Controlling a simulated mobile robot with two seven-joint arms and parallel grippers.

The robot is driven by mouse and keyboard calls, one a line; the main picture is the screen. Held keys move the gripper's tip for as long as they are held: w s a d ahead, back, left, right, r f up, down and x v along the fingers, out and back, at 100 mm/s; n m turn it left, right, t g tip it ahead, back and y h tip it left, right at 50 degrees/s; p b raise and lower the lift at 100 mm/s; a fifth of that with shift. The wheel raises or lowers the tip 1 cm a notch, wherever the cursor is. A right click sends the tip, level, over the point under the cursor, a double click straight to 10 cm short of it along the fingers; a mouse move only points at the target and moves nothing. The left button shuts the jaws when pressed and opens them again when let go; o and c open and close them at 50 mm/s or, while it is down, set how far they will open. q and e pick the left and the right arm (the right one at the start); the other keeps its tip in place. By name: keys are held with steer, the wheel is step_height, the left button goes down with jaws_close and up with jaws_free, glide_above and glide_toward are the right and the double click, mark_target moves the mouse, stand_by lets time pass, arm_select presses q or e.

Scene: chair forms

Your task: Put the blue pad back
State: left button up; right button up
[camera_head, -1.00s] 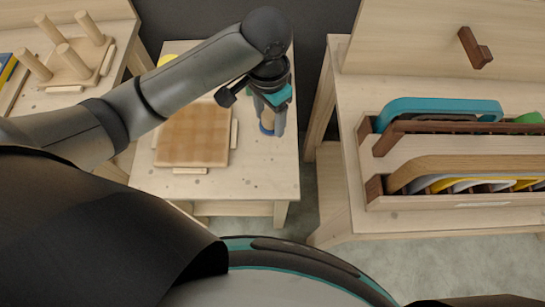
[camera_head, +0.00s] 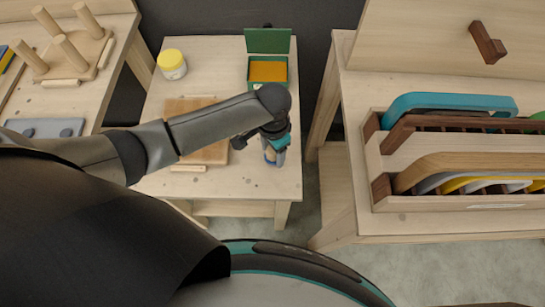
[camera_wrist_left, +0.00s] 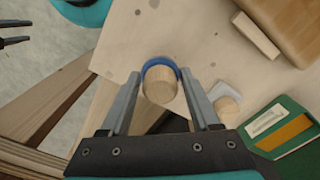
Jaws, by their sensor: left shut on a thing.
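The blue pad (camera_wrist_left: 161,63) shows as a blue rim around a round wooden knob (camera_wrist_left: 160,84) in the left wrist view. My left gripper (camera_wrist_left: 160,76) has a finger on each side and is shut on it. In the head view my left gripper (camera_head: 274,158) holds the blue-edged piece over the front right of the small middle table (camera_head: 245,188). Whether it touches the table I cannot tell. Another wooden knob (camera_wrist_left: 228,109) on a white pad (camera_wrist_left: 222,91) stands nearby. My right gripper (camera_wrist_left: 14,32) shows its two dark fingers apart at the left edge.
A wooden block (camera_head: 205,153) lies left of the gripper, partly behind my arm. A rack (camera_head: 470,200) of curved pieces is on the right bench.

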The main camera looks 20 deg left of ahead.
mark_target(272, 158)
arm_select(q)
steer(key=shift+f+b, duration=0.45)
steer(key=shift+f, duration=1.4)
steer(key=shift+f, duration=0.2)
steer(key=o, duration=1.2)
steer(key=shift+r, duration=0.1)
step_height(272, 158, up, 12)
steer(key=p, duration=0.3)
steer(key=shift+r, duration=0.15)
